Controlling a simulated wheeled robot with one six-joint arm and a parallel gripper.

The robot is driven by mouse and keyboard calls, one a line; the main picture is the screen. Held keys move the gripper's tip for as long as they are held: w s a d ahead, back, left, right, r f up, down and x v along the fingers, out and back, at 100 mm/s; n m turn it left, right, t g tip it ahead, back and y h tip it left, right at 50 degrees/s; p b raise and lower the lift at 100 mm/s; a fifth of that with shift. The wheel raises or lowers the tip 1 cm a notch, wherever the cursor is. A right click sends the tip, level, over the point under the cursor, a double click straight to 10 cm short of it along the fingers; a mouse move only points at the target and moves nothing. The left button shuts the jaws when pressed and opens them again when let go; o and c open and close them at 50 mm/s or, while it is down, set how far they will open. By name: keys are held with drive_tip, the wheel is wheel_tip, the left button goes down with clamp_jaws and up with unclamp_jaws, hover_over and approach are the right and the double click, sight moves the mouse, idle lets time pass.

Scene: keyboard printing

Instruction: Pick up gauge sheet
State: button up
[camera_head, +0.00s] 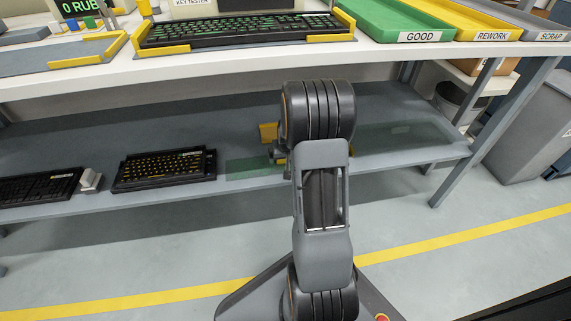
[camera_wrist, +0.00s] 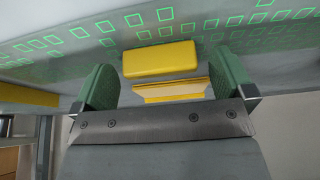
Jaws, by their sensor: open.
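The gauge sheet (camera_head: 250,169) is a clear, green-tinted sheet on the lower shelf, partly hidden behind my arm in the head view. In the wrist view the sheet (camera_wrist: 245,35) carries rows of green square outlines. A yellow block (camera_wrist: 160,59) stands on it like a grip, with a second yellow piece (camera_wrist: 170,91) just below it in the picture. My gripper (camera_wrist: 165,77) is open, its two green-padded fingers spread to the left and right of the yellow pieces. I cannot tell whether a finger touches them. In the head view my gripper is mostly hidden behind my arm.
Two dark keyboards lie left on the lower shelf, the nearer one (camera_head: 165,168) close to the sheet. The bench top above holds a keyboard (camera_head: 240,30) and trays marked GOOD (camera_head: 395,22), REWORK and SCRAP. A table leg (camera_head: 485,130) and a grey bin (camera_head: 530,125) stand right.

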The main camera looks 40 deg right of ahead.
drive_tip(key=shift+c, duration=0.3)
drive_tip(key=c, duration=1)
drive_tip(key=shift+o, duration=0.2)
drive_tip(key=shift+r, duration=0.15)
drive_tip(key=shift+r, duration=0.3)
drive_tip(key=v, duration=0.1)
drive_tip(key=p+v, duration=0.2)
drive_tip(key=shift+w+d+r, duration=0.15)
drive_tip(key=shift+d+r, duration=0.15)
drive_tip(key=shift+r, duration=0.15)
drive_tip(key=s+r+p, duration=0.2)
drive_tip(key=s+r, duration=0.2)
drive_tip(key=s, duration=0.2)
drive_tip(key=s+d+r+p, duration=0.1)
drive_tip(key=s+r+p, duration=0.2)
drive_tip(key=s, duration=0.4)
drive_tip(key=shift+r, duration=0.75)
drive_tip(key=shift+s, duration=0.15)
